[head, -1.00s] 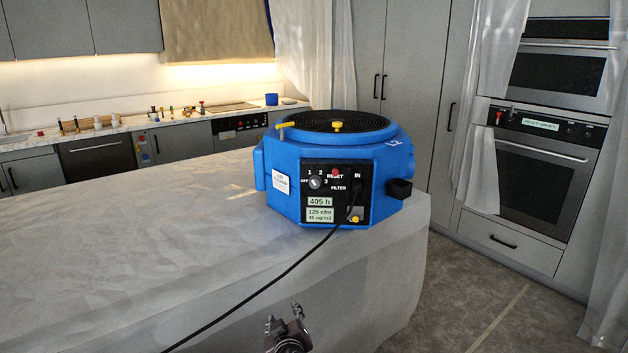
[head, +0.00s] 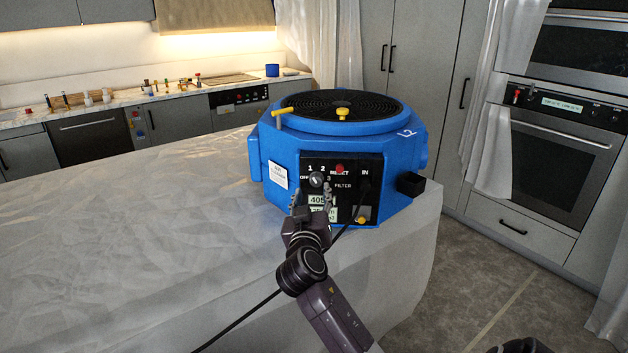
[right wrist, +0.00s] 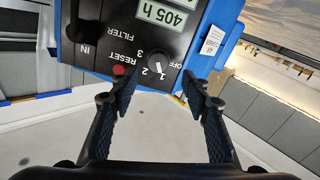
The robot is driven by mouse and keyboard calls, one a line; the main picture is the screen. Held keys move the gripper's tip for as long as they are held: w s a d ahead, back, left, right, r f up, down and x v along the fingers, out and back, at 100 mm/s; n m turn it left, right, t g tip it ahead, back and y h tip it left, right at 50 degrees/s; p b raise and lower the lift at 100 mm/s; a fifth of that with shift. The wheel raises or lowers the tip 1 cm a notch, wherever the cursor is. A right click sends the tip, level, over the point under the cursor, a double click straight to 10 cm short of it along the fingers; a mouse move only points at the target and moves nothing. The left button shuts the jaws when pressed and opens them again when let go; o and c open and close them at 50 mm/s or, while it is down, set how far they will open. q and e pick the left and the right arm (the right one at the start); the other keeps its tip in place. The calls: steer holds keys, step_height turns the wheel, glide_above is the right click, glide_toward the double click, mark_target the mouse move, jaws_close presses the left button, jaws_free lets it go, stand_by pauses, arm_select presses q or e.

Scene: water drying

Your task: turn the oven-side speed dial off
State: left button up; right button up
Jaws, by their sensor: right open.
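The speed dial (head: 316,179) is a small round knob on the black panel (head: 374,166) of a blue machine (head: 279,156), with OFF at its left and 1, 2, 3 around it. The right wrist view is upside down; the dial (right wrist: 158,63) shows between and beyond the open fingers (right wrist: 161,88), with no contact visible. My left gripper is not in view.
A red reset button (head: 340,169) and a black cable (head: 240,321) are close to the dial. The machine stands on a sheet-covered counter (head: 120,230) with clear room to its left. An oven (head: 560,140) stands at the right, beyond the floor.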

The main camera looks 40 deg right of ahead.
mark_target(316, 182)
steer(key=p+x, duration=0.1)
steer(key=x, duration=0.3)
steer(key=shift+s+d, duration=0.15)
steer(key=shift+d, duration=0.05)
steer(key=shift+w+d+f, duration=0.1)
steer(key=shift+w+d, duration=0.3)
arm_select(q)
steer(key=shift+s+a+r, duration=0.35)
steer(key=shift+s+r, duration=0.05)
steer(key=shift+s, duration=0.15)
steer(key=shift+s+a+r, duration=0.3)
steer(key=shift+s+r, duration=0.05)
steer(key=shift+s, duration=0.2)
arm_select(e)
steer(key=shift+f, duration=0.1)
steer(key=c, duration=1.2)
